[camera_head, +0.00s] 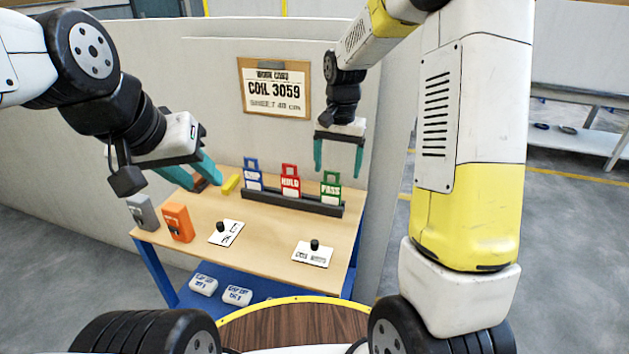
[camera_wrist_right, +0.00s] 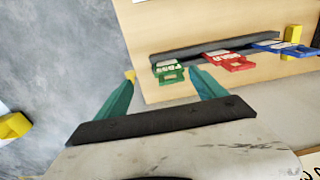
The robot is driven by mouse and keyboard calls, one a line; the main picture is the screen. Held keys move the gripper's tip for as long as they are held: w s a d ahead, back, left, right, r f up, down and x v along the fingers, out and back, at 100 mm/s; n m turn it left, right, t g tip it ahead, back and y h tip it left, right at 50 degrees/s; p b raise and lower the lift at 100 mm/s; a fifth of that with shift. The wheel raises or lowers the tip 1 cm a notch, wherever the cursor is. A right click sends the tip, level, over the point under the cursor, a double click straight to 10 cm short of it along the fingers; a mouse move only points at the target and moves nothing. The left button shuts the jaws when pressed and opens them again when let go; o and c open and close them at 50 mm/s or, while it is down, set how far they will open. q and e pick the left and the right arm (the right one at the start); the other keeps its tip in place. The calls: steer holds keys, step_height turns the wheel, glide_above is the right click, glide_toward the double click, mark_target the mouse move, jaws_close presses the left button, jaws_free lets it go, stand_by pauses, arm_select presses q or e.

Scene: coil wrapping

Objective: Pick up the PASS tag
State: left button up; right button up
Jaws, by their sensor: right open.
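The green PASS tag (camera_head: 331,188) stands upright at the right end of the dark rack (camera_head: 300,203) on the table. The red HOLD tag (camera_head: 290,181) and a blue tag (camera_head: 252,175) stand to its left. My right gripper (camera_head: 338,172) is open and empty, fingers pointing down, above and near the PASS tag. In the right wrist view the PASS tag (camera_wrist_right: 168,70) lies ahead of the open fingers (camera_wrist_right: 160,78), between them and apart from both.
The wooden table (camera_head: 265,222) also holds a yellow block (camera_head: 230,184), an orange box (camera_head: 177,222), a grey box (camera_head: 142,212) and two white cards with black knobs (camera_head: 226,232) (camera_head: 313,253). A wall with a COIL 3059 work card (camera_head: 274,88) stands behind. White packs (camera_head: 204,284) lie on the lower shelf.

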mark_target(331, 191)
steer(key=f, duration=0.3)
steer(key=w+f, duration=0.1)
steer(key=f, duration=0.2)
steer(key=w+a+f, duration=0.1)
steer(key=f, duration=0.2)
steer(key=shift+f, duration=0.4)
steer(key=shift+c, duration=0.2)
steer(key=c, duration=1.4)
